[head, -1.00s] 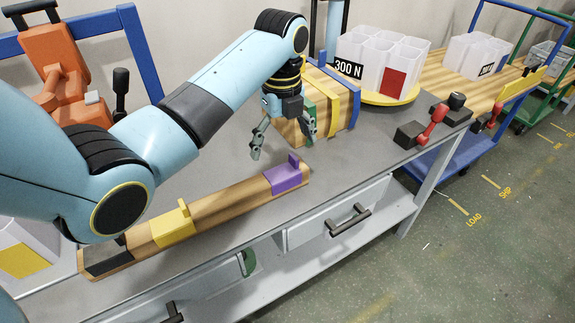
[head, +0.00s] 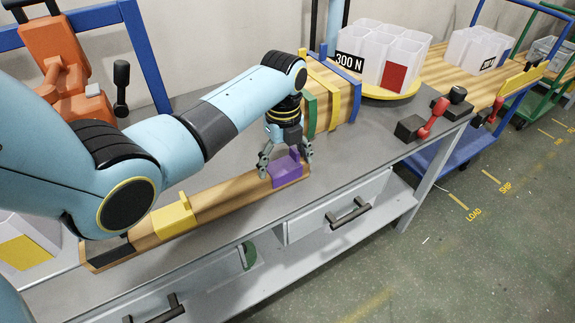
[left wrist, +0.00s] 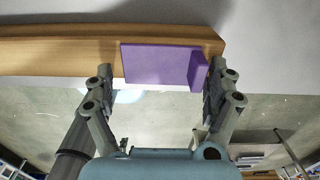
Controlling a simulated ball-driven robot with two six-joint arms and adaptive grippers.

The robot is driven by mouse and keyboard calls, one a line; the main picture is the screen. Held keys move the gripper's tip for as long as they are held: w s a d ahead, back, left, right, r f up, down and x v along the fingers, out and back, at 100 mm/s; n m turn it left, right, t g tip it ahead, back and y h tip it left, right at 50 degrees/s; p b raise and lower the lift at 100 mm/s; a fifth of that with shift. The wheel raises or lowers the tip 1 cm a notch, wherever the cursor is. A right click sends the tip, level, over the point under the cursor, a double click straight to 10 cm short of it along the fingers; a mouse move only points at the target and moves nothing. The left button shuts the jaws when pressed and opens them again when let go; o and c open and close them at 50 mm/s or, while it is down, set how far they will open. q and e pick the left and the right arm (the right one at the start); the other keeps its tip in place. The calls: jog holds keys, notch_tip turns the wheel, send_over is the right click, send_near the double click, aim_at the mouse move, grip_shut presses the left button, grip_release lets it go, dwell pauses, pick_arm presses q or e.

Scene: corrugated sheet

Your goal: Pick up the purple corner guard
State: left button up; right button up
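The purple corner guard (head: 287,174) sits at the right end of a long wooden board on the grey bench. It also shows in the left wrist view (left wrist: 158,64), flat with an upright flange at its right side. My left gripper (head: 286,172) is open over the guard, with one finger on each side of it. In the left wrist view the open fingers (left wrist: 161,80) straddle the guard; the right finger is close to the flange, and I cannot tell whether it touches. My right gripper is not in view.
A yellow corner guard (head: 174,219) and a black one (head: 109,254) sit further left on the wooden board (head: 226,197). A wooden block with coloured bands (head: 337,96) stands behind my gripper. White boxes (head: 385,55) stand on a yellow turntable (head: 392,95).

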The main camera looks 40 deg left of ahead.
pick_arm(q)
jog(key=c, duration=0.7)
jog(key=shift+r, duration=0.15)
